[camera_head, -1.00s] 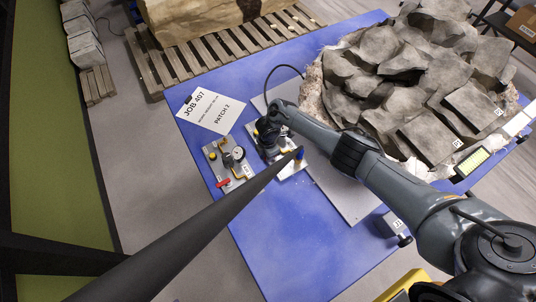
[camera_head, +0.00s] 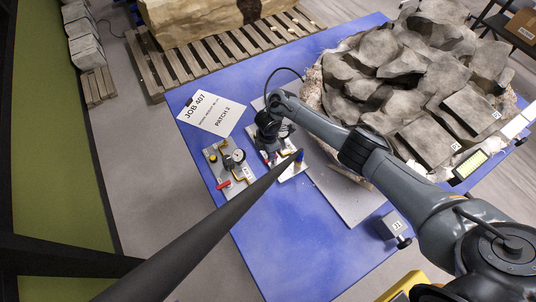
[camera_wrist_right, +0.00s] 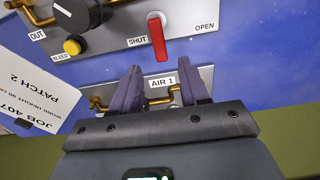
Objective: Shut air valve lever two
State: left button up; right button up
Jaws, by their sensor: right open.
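In the right wrist view, a grey valve panel (camera_wrist_right: 115,40) carries a red lever (camera_wrist_right: 158,38) between the printed words SHUT and OPEN. A second plate labelled AIR 1 (camera_wrist_right: 163,80) shows between the fingers. The lever panel's own number is not visible. In the head view, my right gripper (camera_head: 268,150) is over the right-hand panel (camera_head: 292,171) and partly hides it. My left gripper is not seen.
The left-hand panel (camera_head: 240,186) with its own red lever lies beside it. A job card (camera_head: 211,113) lies behind. A rock-filled jacket (camera_head: 420,85) stands right. A long dark bar (camera_head: 210,228) crosses the front. Blue tabletop (camera_head: 270,240) is clear in front.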

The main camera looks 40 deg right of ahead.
notch_tip(320, 180, up, 6)
jog(key=shift+f+p, duration=0.15)
jog(key=shift+p, duration=0.3)
